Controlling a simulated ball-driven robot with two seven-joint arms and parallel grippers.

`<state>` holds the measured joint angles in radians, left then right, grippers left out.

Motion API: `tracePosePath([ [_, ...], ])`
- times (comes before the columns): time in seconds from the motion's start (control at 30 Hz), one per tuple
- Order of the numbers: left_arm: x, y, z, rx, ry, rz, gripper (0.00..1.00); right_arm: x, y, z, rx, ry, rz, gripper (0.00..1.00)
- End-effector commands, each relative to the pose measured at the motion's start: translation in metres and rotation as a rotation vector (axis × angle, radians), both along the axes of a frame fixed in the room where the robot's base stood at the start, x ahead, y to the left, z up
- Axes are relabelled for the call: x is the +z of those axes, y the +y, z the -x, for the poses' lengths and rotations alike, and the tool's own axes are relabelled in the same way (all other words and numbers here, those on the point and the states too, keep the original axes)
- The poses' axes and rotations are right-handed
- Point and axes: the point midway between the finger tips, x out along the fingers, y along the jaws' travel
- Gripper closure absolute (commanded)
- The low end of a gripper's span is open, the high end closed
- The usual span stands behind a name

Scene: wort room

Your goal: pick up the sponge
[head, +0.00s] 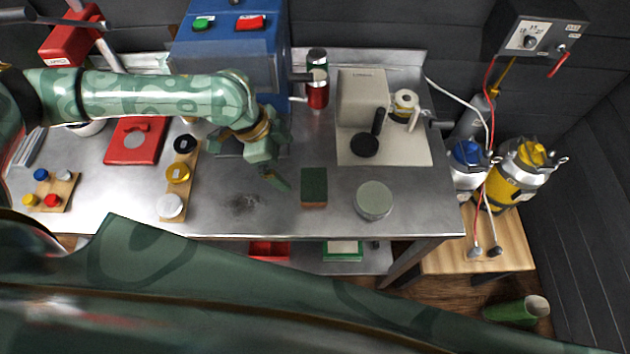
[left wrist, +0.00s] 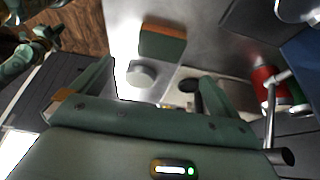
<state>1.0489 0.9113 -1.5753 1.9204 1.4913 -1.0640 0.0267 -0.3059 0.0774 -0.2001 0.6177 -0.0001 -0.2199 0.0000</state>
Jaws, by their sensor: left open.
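The sponge (head: 314,184), a dark green block with an orange-brown layer along its edge, lies on the steel bench near the front, left of a round pale grey-green puck (head: 374,198). It also shows at the top of the left wrist view (left wrist: 162,40). My left gripper (head: 276,180) is over the bench just left of the sponge, apart from it. Its fingers are spread with nothing between them, and they also show in the left wrist view (left wrist: 160,82).
A white coffee-type device (head: 362,95) and a red can (head: 317,95) stand behind. A blue machine (head: 228,60) is at the back. The bench's front edge is close to the sponge.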

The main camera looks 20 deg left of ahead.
Motion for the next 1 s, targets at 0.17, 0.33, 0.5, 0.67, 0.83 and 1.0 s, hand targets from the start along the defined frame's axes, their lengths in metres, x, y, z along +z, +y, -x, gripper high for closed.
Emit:
tracePosePath([
  [0.17, -0.045, -0.018, -0.005, -0.002, 0.001, 0.000, 0.00, -0.012, 0.000, 0.010, 0.002, 0.016, 0.001, 1.00],
  [0.33, -0.070, -0.029, -0.008, -0.001, 0.001, 0.000, 0.00, -0.016, 0.000, -0.005, 0.002, -0.005, 0.000, 1.00],
  [0.5, -0.081, -0.035, -0.010, -0.002, -0.001, 0.001, 0.00, -0.018, 0.000, -0.009, 0.001, -0.012, -0.001, 1.00],
  [0.67, -0.102, -0.051, -0.016, -0.004, -0.001, 0.000, 0.00, -0.023, 0.000, -0.007, 0.001, -0.008, -0.001, 1.00],
  [0.83, -0.120, -0.057, -0.017, -0.002, 0.000, 0.000, 0.00, -0.027, -0.002, -0.004, 0.001, -0.003, 0.002, 1.00],
  [1.0, -0.121, -0.057, -0.018, -0.002, -0.001, 0.000, 0.00, -0.026, -0.004, -0.003, 0.002, -0.003, 0.005, 1.00],
])
